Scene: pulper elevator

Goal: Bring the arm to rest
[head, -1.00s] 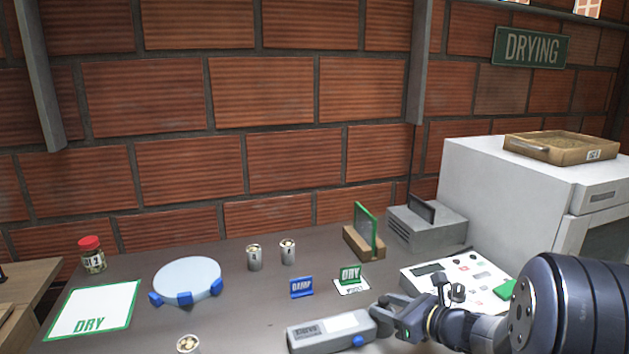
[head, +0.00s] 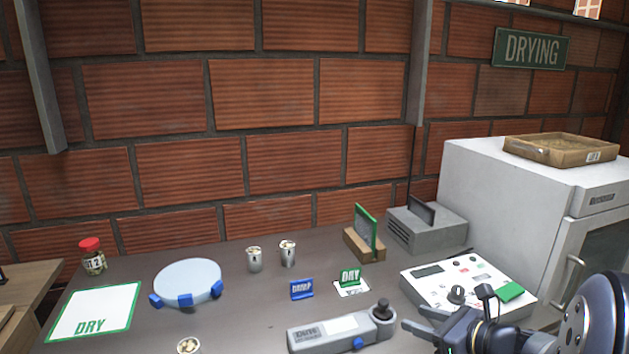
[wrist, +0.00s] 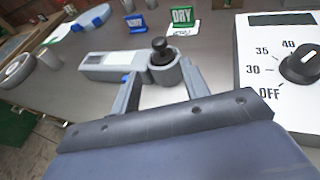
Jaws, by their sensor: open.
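My gripper (head: 415,319) is at the lower right of the head view, beside the knob end of a long grey meter (head: 308,336). Its two fingers are apart, with nothing held between them. In the wrist view, my gripper (wrist: 160,88) points at the meter (wrist: 105,64), whose black knob (wrist: 160,46) shows beyond the gap between the fingers. The meter lies flat on the dark table (head: 235,325). Whether the fingers touch it is hard to tell. The rest of my arm is mostly outside the head view.
A white control panel (head: 430,290) with knobs lies just behind my gripper. A white drying cabinet (head: 490,190) stands at the right. Small DAMP (head: 301,288) and DRY (head: 350,275) signs, metal cups (head: 254,260) and a round pale plate (head: 187,280) are on the table.

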